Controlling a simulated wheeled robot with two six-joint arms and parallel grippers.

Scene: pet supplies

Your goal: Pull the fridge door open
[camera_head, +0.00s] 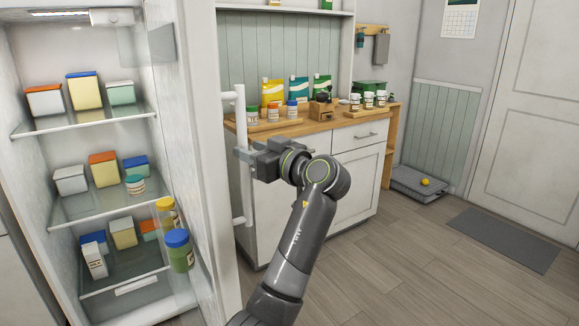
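The fridge door (190,130) stands open, swung out from the lit fridge interior (70,150), and its inner side faces left. A white vertical bar handle (240,110) is on the door's outer side. My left gripper (243,154) is at the middle of this handle, with its fingers across the bar, and looks shut on it. The fingertips are partly hidden against the bar. My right gripper is not in view.
Shelves hold several lidded boxes, and jars (178,250) stand at the door's inner side. A white cabinet (352,180) with a wooden top stands behind my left arm. Open floor (420,270) lies right, with a dark mat (503,238).

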